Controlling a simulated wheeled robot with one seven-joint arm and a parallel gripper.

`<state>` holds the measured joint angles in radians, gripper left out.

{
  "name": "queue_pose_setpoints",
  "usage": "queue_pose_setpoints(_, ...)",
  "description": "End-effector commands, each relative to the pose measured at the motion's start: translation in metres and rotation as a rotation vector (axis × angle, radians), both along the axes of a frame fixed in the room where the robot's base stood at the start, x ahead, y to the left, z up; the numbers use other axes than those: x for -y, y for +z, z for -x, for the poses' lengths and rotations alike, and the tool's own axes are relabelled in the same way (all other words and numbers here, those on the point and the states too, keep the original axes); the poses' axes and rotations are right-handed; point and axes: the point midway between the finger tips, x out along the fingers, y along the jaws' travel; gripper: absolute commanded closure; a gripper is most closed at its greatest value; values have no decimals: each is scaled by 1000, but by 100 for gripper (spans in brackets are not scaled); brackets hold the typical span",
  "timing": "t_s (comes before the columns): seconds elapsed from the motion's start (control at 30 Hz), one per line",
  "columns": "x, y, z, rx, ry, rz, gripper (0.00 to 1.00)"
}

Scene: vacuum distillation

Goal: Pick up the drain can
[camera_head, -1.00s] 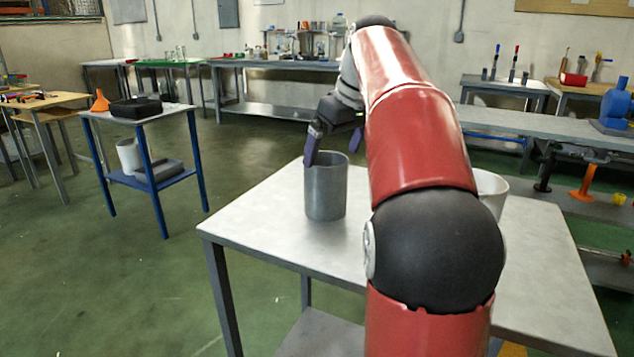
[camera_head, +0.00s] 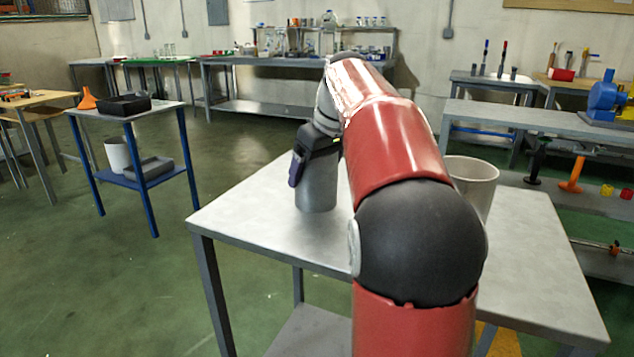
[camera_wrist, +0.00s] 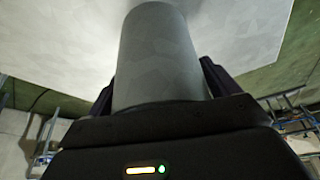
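The drain can, seemingly the grey metal cylinder (camera_head: 318,187), stands upright on the near metal table (camera_head: 250,222). Its grey side fills the middle of the wrist view (camera_wrist: 158,60). My gripper (camera_head: 312,172) is low at the can, with its dark fingers on either side of it. In the wrist view the fingers (camera_wrist: 158,82) flank the can closely, and no firm grip shows.
A white bucket (camera_head: 472,180) stands on the same table, right of my arm and partly hidden by it. A blue-legged side table (camera_head: 150,120) with a black tray (camera_head: 124,106) is at the left. The table's left front part is clear.

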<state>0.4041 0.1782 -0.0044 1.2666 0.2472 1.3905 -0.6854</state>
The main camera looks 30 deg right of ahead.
Motion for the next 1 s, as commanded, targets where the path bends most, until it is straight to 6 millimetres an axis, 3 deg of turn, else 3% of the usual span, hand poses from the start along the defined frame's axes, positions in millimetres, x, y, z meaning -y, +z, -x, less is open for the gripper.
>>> queue_pose_setpoints(0.03, 0, 0, 0, 0, 0, 0, 20)
queue_pose_setpoints(0.3, 0, 1, 0, 1, 0, 1, 52)
queue_pose_setpoints(0.67, 0, 10, 0, 2, 0, 0, 52)
queue_pose_setpoints(1.0, 1, 75, -1, 3, 0, 1, 52)
